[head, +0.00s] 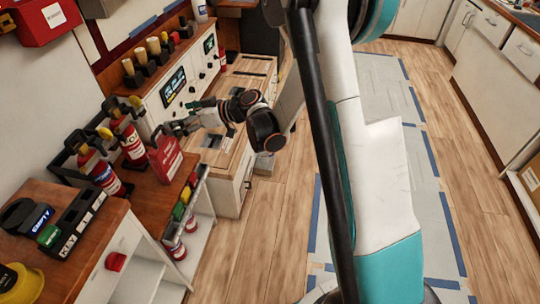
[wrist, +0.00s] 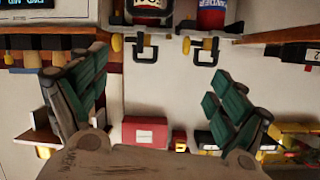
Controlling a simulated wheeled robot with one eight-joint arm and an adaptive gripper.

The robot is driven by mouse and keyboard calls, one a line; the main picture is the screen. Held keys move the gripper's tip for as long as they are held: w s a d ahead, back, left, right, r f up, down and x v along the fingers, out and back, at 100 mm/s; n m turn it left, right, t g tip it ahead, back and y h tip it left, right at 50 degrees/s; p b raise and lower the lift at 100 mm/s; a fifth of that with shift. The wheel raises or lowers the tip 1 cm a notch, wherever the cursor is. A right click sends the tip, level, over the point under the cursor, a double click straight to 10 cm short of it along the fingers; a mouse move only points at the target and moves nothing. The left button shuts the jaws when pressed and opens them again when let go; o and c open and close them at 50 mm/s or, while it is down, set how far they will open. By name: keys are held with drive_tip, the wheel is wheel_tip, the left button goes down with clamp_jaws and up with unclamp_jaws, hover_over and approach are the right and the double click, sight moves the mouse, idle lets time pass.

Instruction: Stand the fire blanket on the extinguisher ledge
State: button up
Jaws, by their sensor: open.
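The fire blanket (head: 166,158) is a red pack with white print in the head view. It appears to stand upright, leaning slightly in the picture, on the brown ledge (head: 150,198), in front of and right of two red extinguishers (head: 100,172) (head: 130,142). My gripper (head: 178,127) is open, above and right of the pack's top; the head view does not settle whether it touches. In the wrist view, my gripper's green-padded fingers (wrist: 160,100) are spread with nothing between them. The extinguishers (wrist: 147,10) (wrist: 211,14) show at the top there; I cannot make out the pack.
Black brackets (head: 68,160) hold the extinguishers near the wall. A red wall box (head: 45,20) hangs above; it also shows in the wrist view (wrist: 145,131). A KEY tray (head: 80,222) stands at front left, a control panel (head: 175,88) behind. Floor at right is clear.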

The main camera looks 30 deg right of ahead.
drive_tip(key=s+d+r+m+g+h, duration=0.1)
drive_tip(key=s+d+r+m+h, duration=0.2)
drive_tip(key=s, duration=0.4)
drive_tip(key=s+r+m+g+h, duration=0.1)
drive_tip(key=s+r+h, duration=0.1)
drive_tip(key=s+r, duration=0.45)
drive_tip(key=s+d+m+h, duration=0.2)
drive_tip(key=s+d, duration=0.3)
drive_tip(key=s, duration=0.5)
drive_tip(key=s+d+m+h, duration=0.2)
drive_tip(key=s+d+h, duration=0.2)
drive_tip(key=s, duration=0.6)
drive_tip(key=shift+s+d, duration=0.25)
drive_tip(key=shift+d, duration=0.15)
drive_tip(key=shift+f, duration=0.1)
